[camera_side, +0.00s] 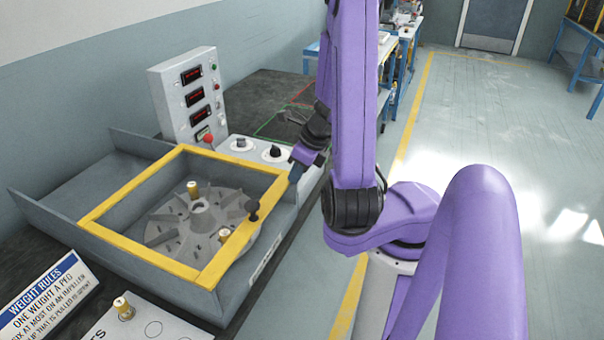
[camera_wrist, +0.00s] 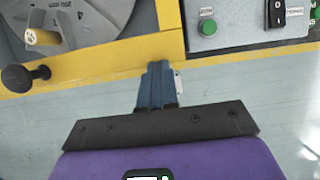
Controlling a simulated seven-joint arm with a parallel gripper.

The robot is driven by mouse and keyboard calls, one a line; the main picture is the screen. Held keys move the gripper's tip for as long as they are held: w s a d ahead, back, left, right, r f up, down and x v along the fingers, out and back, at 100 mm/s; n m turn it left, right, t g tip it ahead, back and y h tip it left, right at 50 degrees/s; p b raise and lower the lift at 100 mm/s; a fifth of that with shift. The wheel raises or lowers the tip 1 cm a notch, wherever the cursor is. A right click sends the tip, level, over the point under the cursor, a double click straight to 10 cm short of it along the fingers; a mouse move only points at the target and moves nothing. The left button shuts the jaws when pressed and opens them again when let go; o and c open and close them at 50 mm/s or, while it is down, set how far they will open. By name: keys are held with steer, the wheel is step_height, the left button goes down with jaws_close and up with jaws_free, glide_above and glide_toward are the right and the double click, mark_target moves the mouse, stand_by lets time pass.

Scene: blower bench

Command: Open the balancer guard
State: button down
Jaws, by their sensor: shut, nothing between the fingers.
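The balancer guard (camera_side: 152,262) is a yellow frame around a clear window. It lies flat and closed over the grey balancer box, and its yellow edge also shows in the wrist view (camera_wrist: 110,62). A black knob (camera_side: 253,208) stands on the guard's right edge; it is at the left in the wrist view (camera_wrist: 24,77). A finned grey impeller (camera_side: 165,222) with brass weights sits under the window. My gripper (camera_side: 295,174) is shut and empty, beside the guard's right corner and apart from the knob. In the wrist view its blue fingers (camera_wrist: 159,75) are together near the yellow edge.
A control panel (camera_side: 188,98) with red displays stands behind the guard. A weight rules sign (camera_side: 45,298) and a brass weight (camera_side: 123,308) are at the front left.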

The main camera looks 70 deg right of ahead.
mark_target(190, 152)
steer(key=w, duration=3.2)
steer(key=shift+w, duration=0.25)
